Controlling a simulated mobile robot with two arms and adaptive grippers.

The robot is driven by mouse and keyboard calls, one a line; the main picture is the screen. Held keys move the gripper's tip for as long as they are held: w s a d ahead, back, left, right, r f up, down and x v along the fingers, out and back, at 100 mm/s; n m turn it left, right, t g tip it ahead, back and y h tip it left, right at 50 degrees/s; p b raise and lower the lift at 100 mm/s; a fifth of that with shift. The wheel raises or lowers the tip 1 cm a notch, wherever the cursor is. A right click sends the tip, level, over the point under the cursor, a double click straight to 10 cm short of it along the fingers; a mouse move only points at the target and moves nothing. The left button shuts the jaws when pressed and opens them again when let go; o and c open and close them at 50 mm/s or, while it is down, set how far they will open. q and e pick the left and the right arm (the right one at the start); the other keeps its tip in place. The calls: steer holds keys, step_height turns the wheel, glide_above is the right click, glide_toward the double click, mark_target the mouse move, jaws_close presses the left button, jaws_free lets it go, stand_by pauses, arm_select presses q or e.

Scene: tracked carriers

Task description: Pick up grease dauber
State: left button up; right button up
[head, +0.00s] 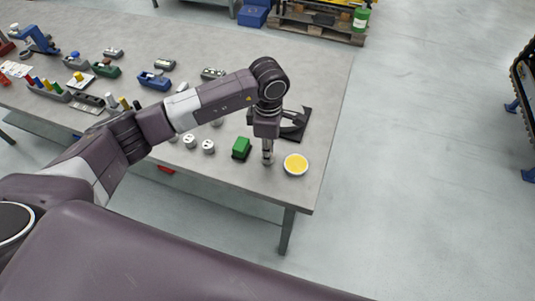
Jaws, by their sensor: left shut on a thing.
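My left gripper (268,158) points down over the right end of the grey workbench, between a green block and a shallow dish of yellow grease. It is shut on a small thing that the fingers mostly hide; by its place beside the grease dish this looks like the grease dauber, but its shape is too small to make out. The grease dish (295,164) is round with a pale rim and stands just right of the gripper, apart from it. My right gripper is out of view.
The green block (241,148) stands close left of the gripper. A dark bracket-like stand (296,122) is behind it. Small white cylinders (208,147) stand to the left. The workbench (318,92) is bare at its far right, and open floor lies beyond.

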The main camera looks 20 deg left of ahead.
arm_select(q)
jaws_close()
steer(key=shift+r, duration=0.15)
steer(key=shift+r, duration=0.3)
step_height(320, 180, up, 19)
steer(key=b, duration=0.4)
